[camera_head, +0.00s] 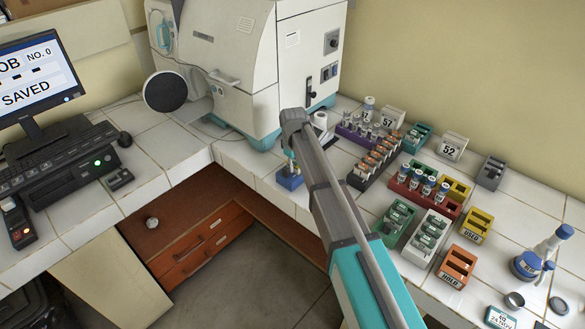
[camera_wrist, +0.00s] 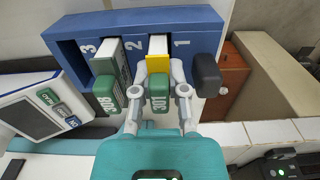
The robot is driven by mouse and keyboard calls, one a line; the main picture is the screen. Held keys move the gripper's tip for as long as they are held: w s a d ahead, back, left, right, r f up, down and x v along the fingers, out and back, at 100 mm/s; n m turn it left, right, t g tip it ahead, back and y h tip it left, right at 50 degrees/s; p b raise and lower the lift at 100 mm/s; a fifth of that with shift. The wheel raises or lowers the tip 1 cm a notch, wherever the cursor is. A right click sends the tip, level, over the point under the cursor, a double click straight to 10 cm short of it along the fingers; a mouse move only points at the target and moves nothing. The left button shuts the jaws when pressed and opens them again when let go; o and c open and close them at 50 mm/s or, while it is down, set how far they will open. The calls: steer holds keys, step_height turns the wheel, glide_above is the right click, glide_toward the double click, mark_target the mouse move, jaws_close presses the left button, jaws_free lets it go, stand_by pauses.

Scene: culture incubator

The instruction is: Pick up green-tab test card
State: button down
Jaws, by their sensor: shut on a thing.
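A blue card holder (camera_wrist: 75,36) with the numbers 1, 2 and 3 fills the upper part of the wrist view. It also shows as a small blue block (camera_head: 289,181) in the head view. My gripper (camera_wrist: 159,90) is shut on the green tab (camera_wrist: 158,86) of the middle card, one finger on each side. That card has a white end and a yellow band and still sits at the holder. Another card with a green tab (camera_wrist: 106,90) stands just left of it. A black tab (camera_wrist: 207,75) is at the right. In the head view my fingertips are hard to make out.
A white machine (camera_head: 245,70) stands behind the holder. A monitor (camera_head: 35,80) and keyboard (camera_head: 65,150) are at left. An open gap with brown drawers (camera_head: 205,245) lies below the holder.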

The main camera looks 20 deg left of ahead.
steer(key=shift+r, duration=0.1)
step_height(320, 180, up, 10)
steer(key=p, duration=1)
stand_by(0.5)
stand_by(0.6)
